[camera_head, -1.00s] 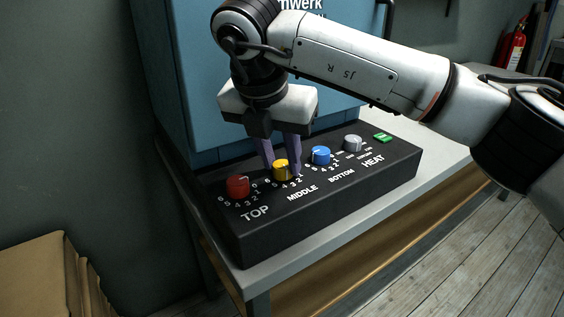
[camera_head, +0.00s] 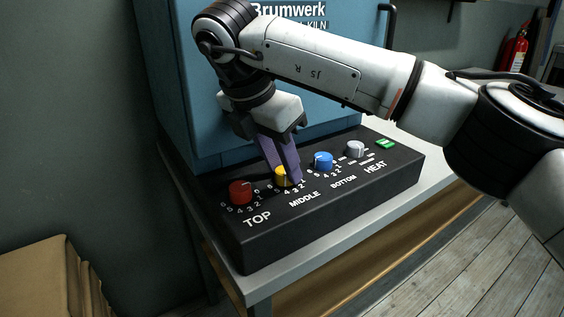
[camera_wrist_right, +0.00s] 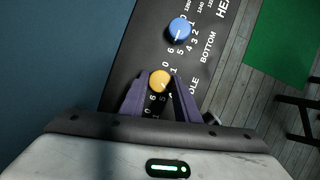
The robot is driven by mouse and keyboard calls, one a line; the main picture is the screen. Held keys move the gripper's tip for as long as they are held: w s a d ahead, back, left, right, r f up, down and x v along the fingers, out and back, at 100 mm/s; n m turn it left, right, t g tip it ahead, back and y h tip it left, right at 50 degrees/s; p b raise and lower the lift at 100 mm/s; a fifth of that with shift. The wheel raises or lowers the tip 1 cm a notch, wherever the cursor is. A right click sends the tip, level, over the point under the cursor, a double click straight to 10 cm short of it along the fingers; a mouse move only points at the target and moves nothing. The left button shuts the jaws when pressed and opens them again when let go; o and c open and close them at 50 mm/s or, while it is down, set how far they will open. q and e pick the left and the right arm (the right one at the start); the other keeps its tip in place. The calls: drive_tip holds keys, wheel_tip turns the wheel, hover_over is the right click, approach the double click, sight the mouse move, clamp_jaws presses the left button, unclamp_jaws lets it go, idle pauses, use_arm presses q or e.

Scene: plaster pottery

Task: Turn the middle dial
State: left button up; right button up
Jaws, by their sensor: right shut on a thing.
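The yellow middle dial (camera_head: 280,177) sits on the black control panel (camera_head: 320,205), above the word MIDDLE. My right gripper (camera_head: 284,179) reaches down from above and is shut on this dial, with one purple finger on each side. One finger hides part of the dial in the head view. In the right wrist view the yellow dial (camera_wrist_right: 159,80) shows between the two fingertips (camera_wrist_right: 157,88). The red top dial (camera_head: 240,191) is to its left and the blue bottom dial (camera_head: 323,161) to its right. My left gripper is not in view.
A grey heat dial (camera_head: 355,149) and a green lit switch (camera_head: 386,143) are at the panel's right end. The blue kiln (camera_head: 180,80) stands right behind the panel. The panel lies on a grey table (camera_head: 262,288). Cardboard (camera_head: 45,280) is at the lower left.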

drive_tip(key=o, duration=1)
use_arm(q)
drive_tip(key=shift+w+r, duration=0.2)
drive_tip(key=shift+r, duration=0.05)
use_arm(e)
drive_tip(key=shift+o, duration=0.2)
drive_tip(key=shift+r, duration=0.1)
use_arm(q)
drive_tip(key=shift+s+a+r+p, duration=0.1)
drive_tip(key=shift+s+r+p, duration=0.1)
drive_tip(key=shift+p, duration=0.6)
use_arm(e)
drive_tip(key=v, duration=1)
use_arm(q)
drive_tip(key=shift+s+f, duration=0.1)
